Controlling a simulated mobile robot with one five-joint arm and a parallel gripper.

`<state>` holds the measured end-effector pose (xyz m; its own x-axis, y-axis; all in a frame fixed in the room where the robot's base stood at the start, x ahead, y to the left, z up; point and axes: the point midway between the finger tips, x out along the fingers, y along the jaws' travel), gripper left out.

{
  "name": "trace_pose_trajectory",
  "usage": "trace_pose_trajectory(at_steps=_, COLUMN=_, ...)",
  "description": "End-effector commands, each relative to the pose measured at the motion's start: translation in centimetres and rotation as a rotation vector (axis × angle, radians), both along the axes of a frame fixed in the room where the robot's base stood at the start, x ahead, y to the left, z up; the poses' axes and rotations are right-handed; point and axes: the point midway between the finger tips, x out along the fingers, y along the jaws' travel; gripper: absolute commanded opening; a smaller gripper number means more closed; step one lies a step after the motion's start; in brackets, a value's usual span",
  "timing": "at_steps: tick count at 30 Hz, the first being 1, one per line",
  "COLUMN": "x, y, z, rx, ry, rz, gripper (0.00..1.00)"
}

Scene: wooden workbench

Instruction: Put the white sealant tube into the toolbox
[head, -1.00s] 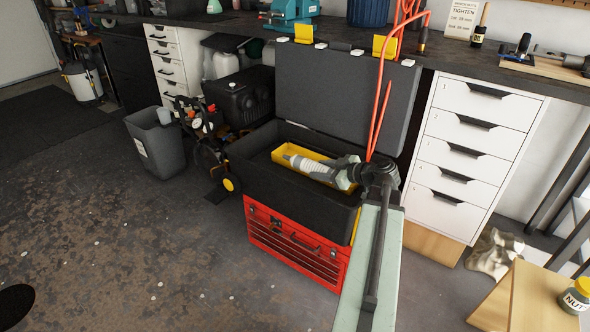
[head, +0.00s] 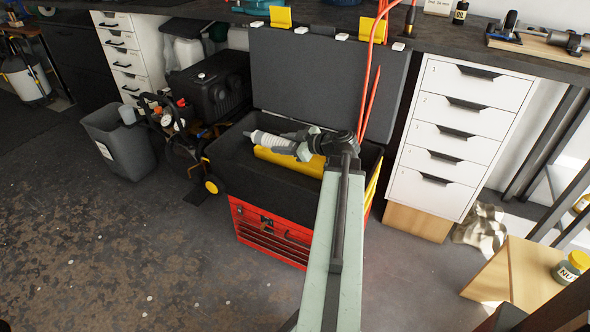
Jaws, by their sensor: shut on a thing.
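The white sealant tube (head: 268,139) is held roughly level by my gripper (head: 298,147), its narrow end pointing left. It is above the open toolbox (head: 238,178), which has a black upper box, a raised lid and a red drawer front below. My gripper is shut on the tube; the fingertips are small and partly hidden by the tube and wrist. My arm covers the right part of the toolbox.
A grey bin (head: 122,143) and a black compressor (head: 210,88) stand left of the toolbox. A white drawer unit (head: 462,135) stands to the right. Orange hoses (head: 372,100) hang in front of the lid. The floor at front left is clear.

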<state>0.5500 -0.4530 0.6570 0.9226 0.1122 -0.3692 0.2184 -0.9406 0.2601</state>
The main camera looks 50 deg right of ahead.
Motion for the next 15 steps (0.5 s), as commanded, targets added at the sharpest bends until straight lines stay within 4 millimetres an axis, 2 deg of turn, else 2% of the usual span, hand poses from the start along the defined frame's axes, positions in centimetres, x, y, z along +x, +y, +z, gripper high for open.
trace_pose_trajectory(at_steps=5, x=0.0, y=0.0, z=-1.1, rx=0.0, ry=-0.001, rz=-0.001, gripper=0.0)
trace_pose_trajectory(at_steps=12, x=0.0, y=-0.1, z=-6.0, rx=0.0, ry=-0.001, rz=-0.001, gripper=0.0)
trace_pose_trajectory(at_steps=15, x=0.0, y=-0.1, z=-6.8, rx=0.0, ry=-0.001, rz=-0.001, gripper=0.0)
